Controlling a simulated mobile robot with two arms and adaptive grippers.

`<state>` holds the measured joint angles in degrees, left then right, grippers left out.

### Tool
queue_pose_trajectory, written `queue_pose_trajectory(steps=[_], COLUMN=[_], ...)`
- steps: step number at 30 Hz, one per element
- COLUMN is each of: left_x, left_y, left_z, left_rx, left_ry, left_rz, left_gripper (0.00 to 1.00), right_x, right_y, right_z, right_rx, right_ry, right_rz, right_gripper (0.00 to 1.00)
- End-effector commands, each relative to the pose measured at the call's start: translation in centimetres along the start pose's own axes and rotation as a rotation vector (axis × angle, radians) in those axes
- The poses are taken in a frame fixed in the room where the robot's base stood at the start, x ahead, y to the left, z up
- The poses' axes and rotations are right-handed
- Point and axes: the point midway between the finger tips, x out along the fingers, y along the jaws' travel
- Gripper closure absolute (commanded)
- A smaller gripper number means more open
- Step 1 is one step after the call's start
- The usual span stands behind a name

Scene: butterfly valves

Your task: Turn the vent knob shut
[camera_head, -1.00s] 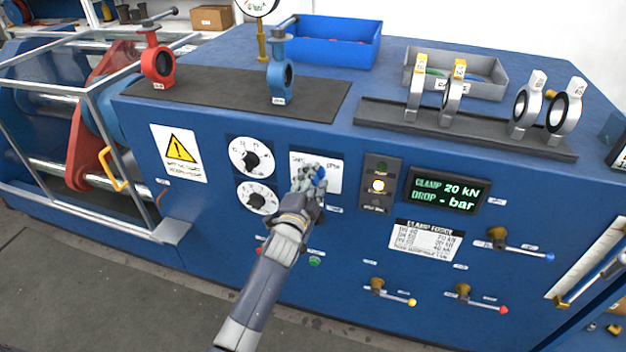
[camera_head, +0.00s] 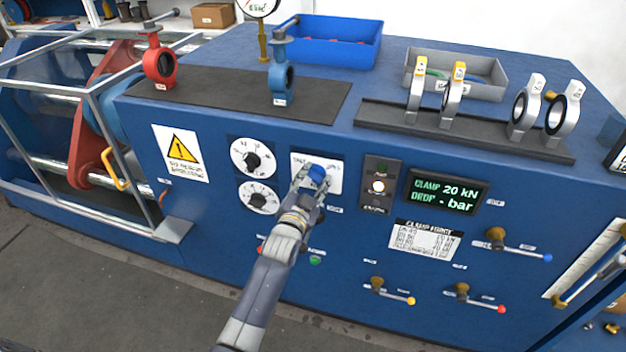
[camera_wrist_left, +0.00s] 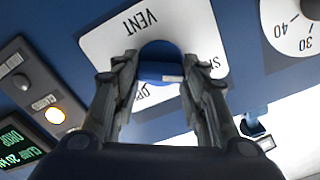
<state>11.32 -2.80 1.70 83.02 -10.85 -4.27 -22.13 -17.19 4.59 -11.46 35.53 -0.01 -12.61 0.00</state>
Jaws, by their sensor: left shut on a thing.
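The vent knob (camera_head: 317,174) is blue and round, on a white plate (camera_head: 330,160) on the front of the blue bench. In the left wrist view the knob (camera_wrist_left: 160,62) sits between the fingers of my left gripper (camera_wrist_left: 160,82), under the printed word VENT. A pale mark shows on the knob's grip bar. My left gripper (camera_head: 309,180) is shut on the knob, one finger on either side. Part of the plate's lettering is hidden behind the fingers. My right gripper does not show.
Two white dials (camera_head: 252,158) are left of the plate. A lamp panel (camera_head: 380,186) with a lit lamp and a display (camera_head: 447,192) reading clamp 20 kN are right. Several lever valves (camera_head: 496,236) stick out lower right.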

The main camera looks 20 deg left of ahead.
Motion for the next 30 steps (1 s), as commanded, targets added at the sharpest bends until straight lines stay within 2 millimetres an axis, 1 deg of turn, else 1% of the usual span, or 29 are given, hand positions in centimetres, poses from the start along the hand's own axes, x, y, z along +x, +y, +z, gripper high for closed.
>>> queue_pose_trajectory(steps=[14, 15, 17, 26, 30], left_x=[-0.04, -0.04, -0.04, -0.02, -0.5], left_y=[0.11, 0.11, 0.1, 0.04, 0.06], left_z=[0.15, 0.15, 0.14, 0.05, 0.11], left_rx=[-0.016, -0.017, -0.016, -0.014, -0.013], left_ry=[-0.003, -0.003, -0.003, -0.001, -0.002], left_rz=[0.002, 0.002, 0.002, 0.001, 0.001], left_gripper=[0.84, 0.54, 0.4, 0.4, 0.4], right_x=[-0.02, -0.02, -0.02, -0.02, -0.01], right_y=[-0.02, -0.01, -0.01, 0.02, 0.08], right_z=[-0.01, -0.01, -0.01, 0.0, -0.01], right_rx=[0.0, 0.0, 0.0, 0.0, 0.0], right_ry=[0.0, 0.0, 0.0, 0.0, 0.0], right_rz=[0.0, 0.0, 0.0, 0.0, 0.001], right_gripper=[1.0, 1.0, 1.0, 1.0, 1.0])
